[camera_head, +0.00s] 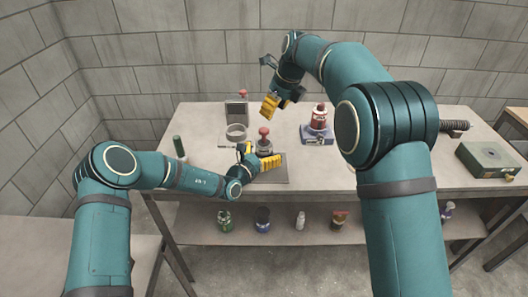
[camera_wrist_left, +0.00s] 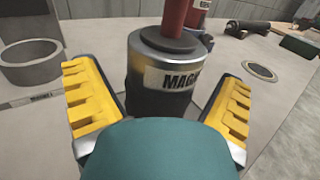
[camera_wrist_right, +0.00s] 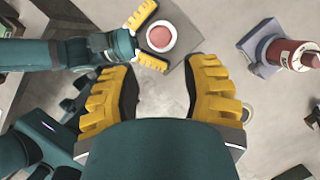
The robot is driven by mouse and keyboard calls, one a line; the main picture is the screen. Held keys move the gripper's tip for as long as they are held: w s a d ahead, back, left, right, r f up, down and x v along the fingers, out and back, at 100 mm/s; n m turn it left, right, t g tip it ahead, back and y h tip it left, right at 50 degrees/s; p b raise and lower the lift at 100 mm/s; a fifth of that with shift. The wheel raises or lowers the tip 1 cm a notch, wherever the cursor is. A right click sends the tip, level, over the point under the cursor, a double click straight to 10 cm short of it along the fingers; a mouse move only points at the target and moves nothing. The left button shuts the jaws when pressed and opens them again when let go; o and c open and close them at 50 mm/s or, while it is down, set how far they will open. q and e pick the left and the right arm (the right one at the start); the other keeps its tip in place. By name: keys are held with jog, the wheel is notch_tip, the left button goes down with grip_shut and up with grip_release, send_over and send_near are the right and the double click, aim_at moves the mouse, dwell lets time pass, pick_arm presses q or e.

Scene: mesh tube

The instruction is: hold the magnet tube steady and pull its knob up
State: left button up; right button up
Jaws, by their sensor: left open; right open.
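The magnet tube (camera_wrist_left: 160,85) is a dark metal cylinder with a label and a red knob (camera_wrist_left: 180,18) on top. In the head view the tube (camera_head: 264,147) stands upright on a dark plate, its red knob (camera_head: 264,131) upward. My left gripper (camera_head: 262,160) is open with its yellow fingers on either side of the tube; in the left wrist view gaps show beside the tube. My right gripper (camera_head: 270,106) is open and empty, above the table behind the tube. In the right wrist view the knob (camera_wrist_right: 160,37) lies beyond the right fingers, between the left gripper's fingers.
A grey ring (camera_head: 236,131) and a boxy device (camera_head: 237,112) stand left of the tube. A red bottle-like object (camera_head: 319,117) on a blue-grey base (camera_head: 317,136) stands to the right. A green-grey box (camera_head: 488,159) lies far right. Several small items stand on the lower shelf (camera_head: 280,235).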

pick_arm(q)
jog(key=c, duration=1.4)
pick_arm(e)
jog(key=o, duration=0.3)
jog(key=shift+f, duration=0.1)
jog(key=shift+o, duration=0.2)
jog(key=w+d+f+m+t, duration=0.1)
jog(key=d+f+t, duration=0.15)
jog(key=f, duration=0.55)
jog(key=s+f+t, duration=0.1)
jog(key=f, duration=0.1)
jog(key=s+a+f+t+y, duration=0.1)
jog(key=s+t, duration=0.1)
jog(key=s+f+t+y, duration=0.1)
jog(key=s+f, duration=0.1)
jog(key=shift+a+f+t, duration=0.25)
jog(key=shift+f+t, duration=0.1)
jog(key=m+t+h, duration=0.1)
jog(key=m+t, duration=0.6)
jog(key=t, duration=0.1)
send_near(265, 134)
jog(key=x, duration=1.1)
jog(key=shift+w+a, duration=0.1)
jog(key=shift+w, duration=0.25)
